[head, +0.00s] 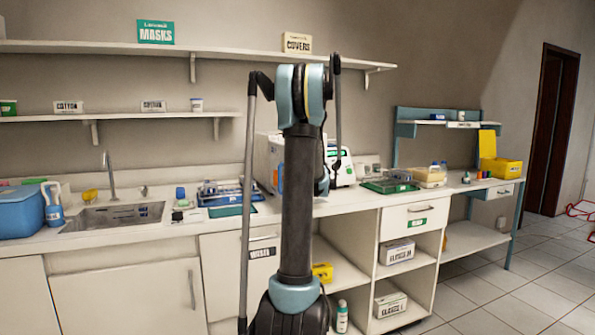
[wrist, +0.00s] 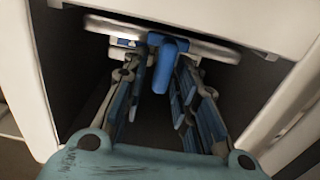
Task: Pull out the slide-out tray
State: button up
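In the wrist view, a pale grey rounded bar or tray edge (wrist: 215,52) spans the top of a dark recess. A blue handle-like piece (wrist: 166,62) sticks out from its middle towards me. I take these to be the slide-out tray and its handle. My gripper (wrist: 158,76) reaches into the recess with its fingers apart, on either side of the blue piece. The right finger looks very close to it; I cannot tell whether it touches. In the head view my upright arm stands in front of the counter, and neither gripper nor tray can be made out.
White walls (wrist: 38,75) flank the recess closely on both sides. In the head view, a long counter (head: 345,203) carries a sink (head: 115,216), a blue cooler (head: 22,212) and lab devices. Open shelves (head: 345,268) are below.

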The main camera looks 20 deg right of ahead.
grip_shut()
jog(key=shift+d, duration=0.25)
jog(key=shift+a, duration=0.15)
jog(key=s, duration=1.7)
jog(key=shift+s+d, duration=0.25)
jog(key=shift+o, duration=1.9)
grip_release()
jog(key=s, duration=1.2)
jog(key=shift+d, duration=0.2)
